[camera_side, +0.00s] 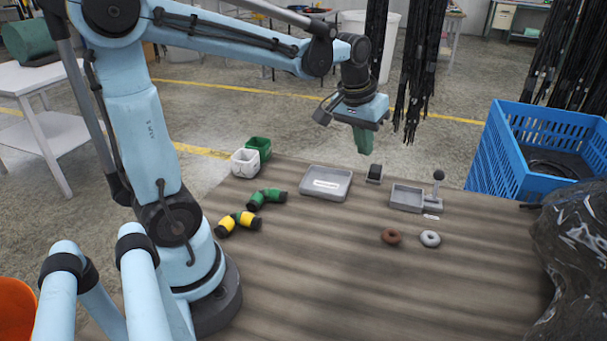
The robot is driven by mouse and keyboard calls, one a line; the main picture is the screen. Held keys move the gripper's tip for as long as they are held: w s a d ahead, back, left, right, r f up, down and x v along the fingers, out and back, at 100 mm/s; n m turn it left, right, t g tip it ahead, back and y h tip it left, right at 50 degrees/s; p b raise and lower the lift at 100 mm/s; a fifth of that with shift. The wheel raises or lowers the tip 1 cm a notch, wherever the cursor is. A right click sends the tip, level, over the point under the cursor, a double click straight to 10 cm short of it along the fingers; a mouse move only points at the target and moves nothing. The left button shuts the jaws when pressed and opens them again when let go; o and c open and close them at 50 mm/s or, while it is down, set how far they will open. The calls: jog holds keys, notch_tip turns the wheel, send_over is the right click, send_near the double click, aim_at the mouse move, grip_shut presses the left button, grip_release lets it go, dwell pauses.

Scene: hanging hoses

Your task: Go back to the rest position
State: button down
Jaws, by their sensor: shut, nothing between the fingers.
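My gripper (363,143) hangs pointing down from the end of my blue arm, above the far edge of the wooden table (330,270). Its green fingers are shut with nothing between them. It is clear of the table and higher than the small black block (374,173) and the grey tray (326,182). Nothing touches the fingers.
A lever box (407,197), brown ring (391,236) and grey ring (430,239) lie right. Black hoses (420,60) hang behind; a blue crate (500,150) stands right.

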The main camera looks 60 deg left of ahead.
jog(key=s+d+f+m+t, duration=0.1)
jog(key=s+d+m+t, duration=0.3)
jog(key=s+d, duration=0.4)
jog(key=shift+s+f+m, duration=0.15)
jog(key=shift+s+m, duration=0.25)
jog(key=shift+s, duration=0.05)
